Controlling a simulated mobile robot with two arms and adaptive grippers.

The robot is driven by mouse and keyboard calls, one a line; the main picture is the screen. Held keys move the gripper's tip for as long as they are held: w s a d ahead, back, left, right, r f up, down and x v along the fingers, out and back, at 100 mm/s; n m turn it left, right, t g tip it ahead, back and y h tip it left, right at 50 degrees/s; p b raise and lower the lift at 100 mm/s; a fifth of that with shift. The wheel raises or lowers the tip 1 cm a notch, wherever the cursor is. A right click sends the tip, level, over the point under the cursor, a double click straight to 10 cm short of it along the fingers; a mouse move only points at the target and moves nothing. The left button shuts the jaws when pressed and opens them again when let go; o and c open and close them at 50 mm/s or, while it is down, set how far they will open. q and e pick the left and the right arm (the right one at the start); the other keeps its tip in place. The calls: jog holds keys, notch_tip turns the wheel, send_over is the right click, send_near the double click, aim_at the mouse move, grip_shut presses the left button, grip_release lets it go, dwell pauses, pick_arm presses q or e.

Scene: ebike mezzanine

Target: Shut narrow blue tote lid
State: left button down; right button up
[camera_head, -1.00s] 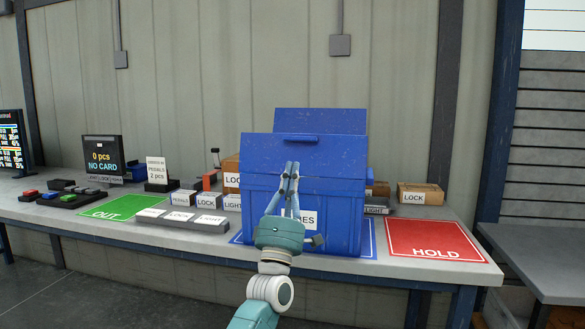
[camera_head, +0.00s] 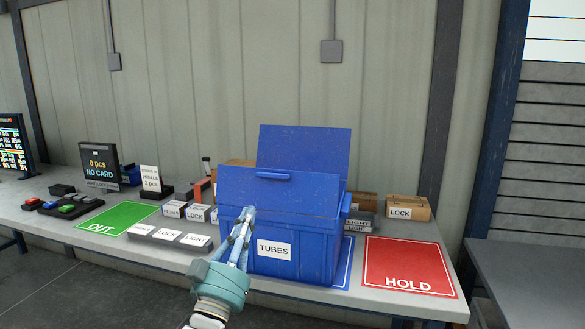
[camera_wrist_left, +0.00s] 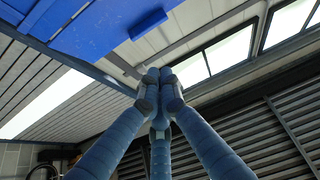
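The blue tote (camera_head: 325,255) stands on the bench with a white TUBES label on its front. Two lid panels show above it: a front panel (camera_head: 300,194) with a handle bar (camera_head: 272,175) near its upper edge, and a taller rear panel (camera_head: 303,148) standing up behind. The lid is open. My left gripper (camera_head: 247,212) is in front of the tote's left front, below the front panel, fingers pointing up; whether it touches the tote is unclear. In the left wrist view its fingertips (camera_wrist_left: 160,75) are together and empty, and the blue panel (camera_wrist_left: 75,25) with its handle is above left.
A green OUT mat (camera_head: 118,218) lies left of the tote and a red HOLD mat (camera_head: 408,265) right of it. Small labelled bins (camera_head: 182,237) sit close on the left. A LOCK box (camera_head: 408,208) and other boxes stand behind.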

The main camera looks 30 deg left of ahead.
aim_at(265, 181)
pick_arm(q)
jog(key=p+x, duration=0.1)
jog(key=x, duration=0.3)
jog(key=f+p+x, duration=0.1)
jog(key=x, duration=0.3)
jog(key=w+f+p+x, duration=0.1)
jog(key=x, duration=0.3)
jog(key=shift+w+a, duration=0.4)
jog(key=shift+p, duration=0.35)
jog(key=shift+w+r+p, duration=0.2)
jog(key=shift+p, duration=0.4)
